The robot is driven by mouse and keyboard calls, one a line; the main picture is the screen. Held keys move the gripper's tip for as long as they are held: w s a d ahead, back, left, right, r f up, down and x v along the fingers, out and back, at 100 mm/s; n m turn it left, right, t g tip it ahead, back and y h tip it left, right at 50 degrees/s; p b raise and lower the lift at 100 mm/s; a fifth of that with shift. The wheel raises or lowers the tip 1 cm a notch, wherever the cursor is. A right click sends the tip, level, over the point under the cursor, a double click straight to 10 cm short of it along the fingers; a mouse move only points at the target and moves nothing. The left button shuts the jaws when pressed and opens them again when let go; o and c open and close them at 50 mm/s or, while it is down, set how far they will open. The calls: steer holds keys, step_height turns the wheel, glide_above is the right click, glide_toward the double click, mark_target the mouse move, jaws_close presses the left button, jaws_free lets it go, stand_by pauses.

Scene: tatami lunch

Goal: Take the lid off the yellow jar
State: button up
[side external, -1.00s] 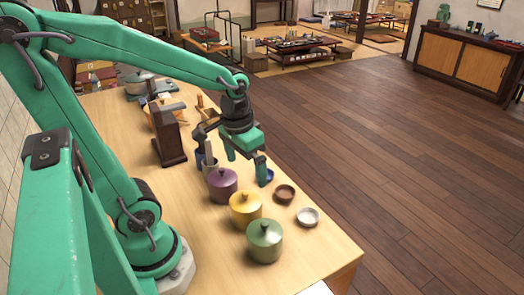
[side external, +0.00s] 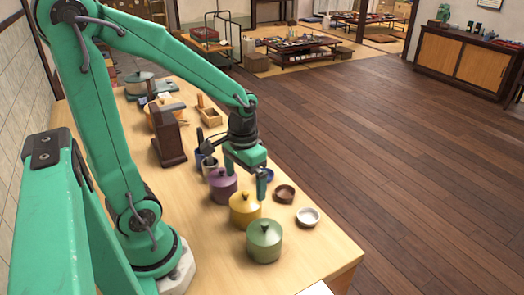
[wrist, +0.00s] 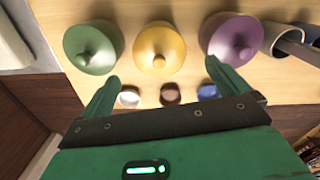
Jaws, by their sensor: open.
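The yellow jar (side external: 245,213) stands on the wooden table between the purple jar (side external: 222,187) and the green jar (side external: 264,243), with its knobbed lid (side external: 245,197) on. My gripper (side external: 244,183) is above the jars, pointing down, close to the purple and yellow ones. In the wrist view the yellow lid (wrist: 159,50) lies beyond and between the fingertips of my open gripper (wrist: 162,80). The green lid (wrist: 93,47) is left of it and the purple lid (wrist: 232,38) right. Nothing is between the fingers.
A brown bowl (side external: 285,193), a white bowl (side external: 308,216) and a blue cup (side external: 267,174) stand right of the jars. A dark wooden stand (side external: 168,140) and a pot (side external: 139,82) are farther back. Bare table lies left of the jars.

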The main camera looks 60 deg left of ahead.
mark_target(246, 192)
steer(key=shift+f, duration=0.1)
steer(key=shift+f, duration=2.5)
steer(key=c, duration=1)
